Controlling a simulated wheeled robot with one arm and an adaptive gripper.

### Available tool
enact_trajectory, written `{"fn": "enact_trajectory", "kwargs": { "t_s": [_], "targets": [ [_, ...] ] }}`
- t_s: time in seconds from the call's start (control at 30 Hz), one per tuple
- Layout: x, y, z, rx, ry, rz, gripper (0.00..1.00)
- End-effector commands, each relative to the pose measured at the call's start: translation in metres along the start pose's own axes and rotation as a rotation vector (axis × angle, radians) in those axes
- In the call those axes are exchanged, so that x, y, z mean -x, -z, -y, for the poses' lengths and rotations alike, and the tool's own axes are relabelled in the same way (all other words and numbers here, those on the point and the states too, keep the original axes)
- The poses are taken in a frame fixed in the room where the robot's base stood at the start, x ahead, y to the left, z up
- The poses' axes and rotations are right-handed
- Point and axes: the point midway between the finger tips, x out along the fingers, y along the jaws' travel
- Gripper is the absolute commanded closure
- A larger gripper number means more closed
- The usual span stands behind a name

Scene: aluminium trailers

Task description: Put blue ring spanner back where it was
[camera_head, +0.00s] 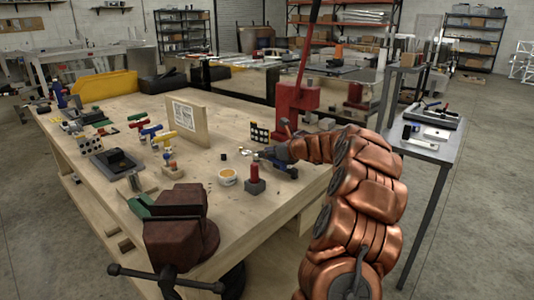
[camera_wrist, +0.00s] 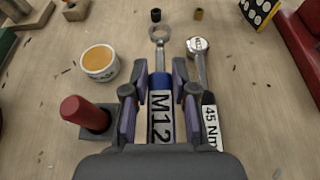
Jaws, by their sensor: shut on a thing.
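The blue ring spanner (camera_wrist: 163,80) lies lengthwise between my gripper's fingers (camera_wrist: 160,97) in the wrist view, its metal ring end pointing away from me. Its handle carries a white M12 label. My gripper is shut on the handle, with a finger on each side. It is low over the wooden bench; I cannot tell whether the spanner touches the wood. In the head view my gripper (camera_head: 270,153) is near the bench's right side, and the spanner is too small to make out there.
A ratchet-headed wrench marked 45 Nm (camera_wrist: 199,62) lies close on the right. A cup of orange stuff (camera_wrist: 100,62) and a red-handled block (camera_wrist: 86,115) are on the left. A red press (camera_head: 297,100) stands behind; a vice (camera_head: 180,222) is at the bench front.

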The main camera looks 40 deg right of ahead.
Motion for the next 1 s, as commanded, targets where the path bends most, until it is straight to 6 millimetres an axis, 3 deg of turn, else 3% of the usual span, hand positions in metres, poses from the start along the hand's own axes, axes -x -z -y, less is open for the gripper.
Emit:
{"fn": "enact_trajectory", "kwargs": {
  "t_s": [0.5, 1.0],
  "targets": [
    [-0.017, 0.043, 0.001, 0.000, 0.002, 0.001, 1.00],
    [-0.018, 0.046, 0.001, 0.000, 0.002, 0.000, 1.00]
  ]
}}
